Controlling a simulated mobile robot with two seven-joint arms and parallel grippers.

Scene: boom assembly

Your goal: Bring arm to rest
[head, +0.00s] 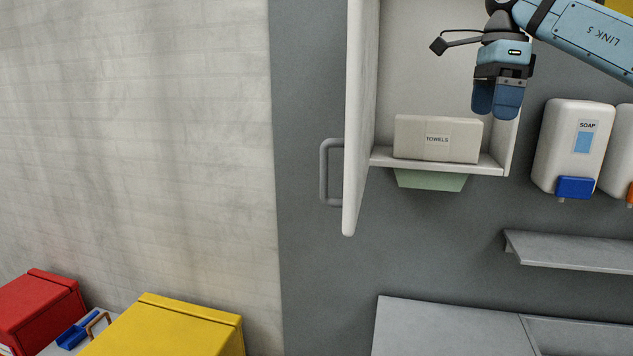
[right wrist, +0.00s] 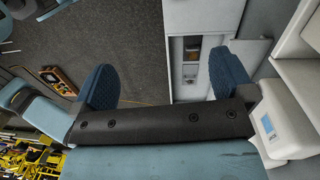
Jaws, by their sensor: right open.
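My right gripper (head: 496,100) hangs with its blue fingers pointing down, in front of the open white wall cabinet (head: 437,80) at the upper right of the head view. In the right wrist view its two blue fingers (right wrist: 165,85) stand wide apart with nothing between them. My right arm comes in from the upper right corner. A box marked TOWELS (head: 438,140) sits on the cabinet's bottom shelf, below and to the left of the gripper. My left gripper is not in view.
The cabinet door (head: 358,110) stands open toward me, with a grey handle. White soap dispensers (head: 572,150) hang to the right. Below are a grey shelf (head: 575,252) and a grey counter (head: 450,330). Red (head: 40,308) and yellow (head: 170,328) boxes stand at the lower left.

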